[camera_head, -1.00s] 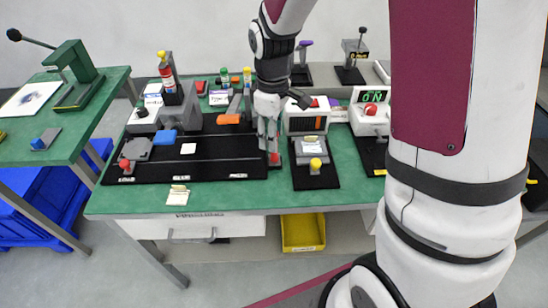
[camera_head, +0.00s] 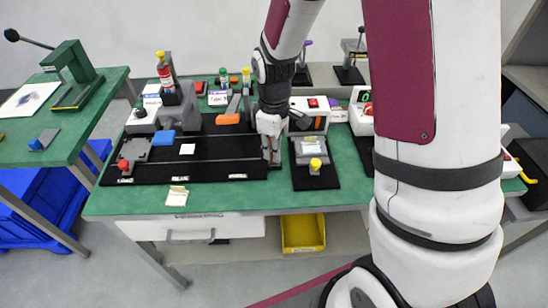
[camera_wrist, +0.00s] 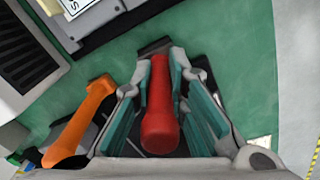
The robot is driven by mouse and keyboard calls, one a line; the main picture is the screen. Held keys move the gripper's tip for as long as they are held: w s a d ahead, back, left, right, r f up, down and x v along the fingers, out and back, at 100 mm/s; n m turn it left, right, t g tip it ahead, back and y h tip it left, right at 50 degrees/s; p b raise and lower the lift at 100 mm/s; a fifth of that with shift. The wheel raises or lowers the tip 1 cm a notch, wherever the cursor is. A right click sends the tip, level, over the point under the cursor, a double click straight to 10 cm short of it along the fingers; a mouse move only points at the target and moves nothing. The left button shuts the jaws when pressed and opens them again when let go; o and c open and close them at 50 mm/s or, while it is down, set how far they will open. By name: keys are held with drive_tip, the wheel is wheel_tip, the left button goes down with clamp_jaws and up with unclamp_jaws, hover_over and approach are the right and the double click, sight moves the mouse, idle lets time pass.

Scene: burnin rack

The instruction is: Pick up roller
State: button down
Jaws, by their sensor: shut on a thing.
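The roller, with a red handle (camera_wrist: 160,122) and a dark bar at its far end (camera_wrist: 154,46), sits lengthwise between my gripper's fingers in the wrist view. My gripper (camera_wrist: 162,85) is shut on the red handle, with a finger along each side. In the head view my gripper (camera_head: 271,158) points down at the right end of the black board (camera_head: 215,170) on the green bench. The roller is mostly hidden there behind the fingers.
An orange-handled tool (camera_wrist: 80,122) lies left of the fingers in the wrist view. A black plate with a grey block (camera_head: 311,152) stands right of my gripper. A white box with a red button (camera_head: 309,107) is behind it. The bench front is mostly clear.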

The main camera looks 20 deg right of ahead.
drive_tip(key=shift+r, duration=0.5)
drive_tip(key=r, duration=0.2)
drive_tip(key=shift+s+a+r, duration=0.25)
drive_tip(key=shift+s+r, duration=0.05)
drive_tip(key=shift+r, duration=0.1)
drive_tip(key=s+a+r, duration=0.1)
drive_tip(key=s+a, duration=0.6)
drive_tip(key=s, duration=0.6)
drive_tip(key=shift+s+a+p, duration=0.15)
drive_tip(key=shift+a+p, duration=0.05)
drive_tip(key=shift+p, duration=0.15)
drive_tip(key=shift+r, duration=0.2)
